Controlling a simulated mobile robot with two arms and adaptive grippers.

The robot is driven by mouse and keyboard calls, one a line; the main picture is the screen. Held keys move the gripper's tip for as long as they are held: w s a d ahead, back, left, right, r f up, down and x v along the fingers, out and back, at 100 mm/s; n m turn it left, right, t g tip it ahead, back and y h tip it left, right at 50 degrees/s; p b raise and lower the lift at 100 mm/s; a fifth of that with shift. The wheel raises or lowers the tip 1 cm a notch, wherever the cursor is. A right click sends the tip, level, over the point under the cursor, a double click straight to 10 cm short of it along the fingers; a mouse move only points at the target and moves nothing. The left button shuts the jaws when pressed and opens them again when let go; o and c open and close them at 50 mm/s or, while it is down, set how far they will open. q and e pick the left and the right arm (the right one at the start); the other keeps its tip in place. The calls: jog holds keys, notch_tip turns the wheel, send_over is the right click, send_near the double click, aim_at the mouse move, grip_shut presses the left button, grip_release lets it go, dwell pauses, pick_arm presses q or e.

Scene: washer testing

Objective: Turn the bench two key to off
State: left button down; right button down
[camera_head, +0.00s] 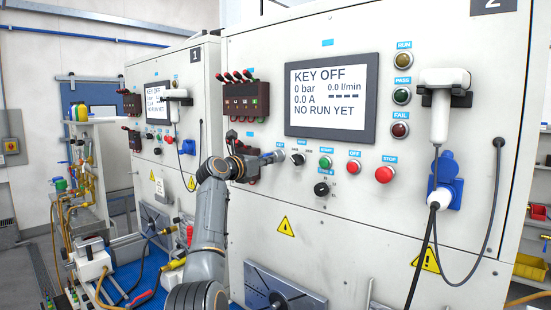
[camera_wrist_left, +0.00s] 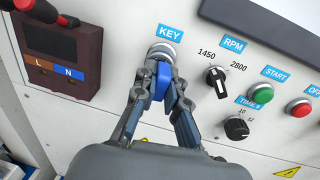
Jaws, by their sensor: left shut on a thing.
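The bench two panel (camera_head: 340,190) bears the number 2 at its top right. Its screen (camera_head: 331,96) reads KEY OFF, 0 bar, 0.0 A, NO RUN YET. In the left wrist view the round metal key switch (camera_wrist_left: 161,51) sits under a blue KEY label (camera_wrist_left: 171,33). The blue key (camera_wrist_left: 161,82) is at this switch, between the fingers of my left gripper (camera_wrist_left: 160,92). The gripper is shut on it; the fingers hide part of the key. In the head view my left gripper (camera_head: 266,163) reaches the switch from the left. My right gripper is not in view.
An RPM selector (camera_wrist_left: 216,80), green START button (camera_wrist_left: 260,94), red OFF button (camera_wrist_left: 299,108) and time knob (camera_wrist_left: 236,128) lie right of the key. A dark lead block (camera_wrist_left: 62,58) juts out on the left. Bench one (camera_head: 160,115) stands further left.

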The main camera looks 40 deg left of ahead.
pick_arm(q)
jog(key=c, duration=1.3)
grip_release()
jog(key=shift+d, duration=0.1)
jog(key=shift+s, duration=0.1)
jog(key=s, duration=1.1)
jog(key=shift+s+d, duration=0.1)
jog(key=shift+s, duration=0.3)
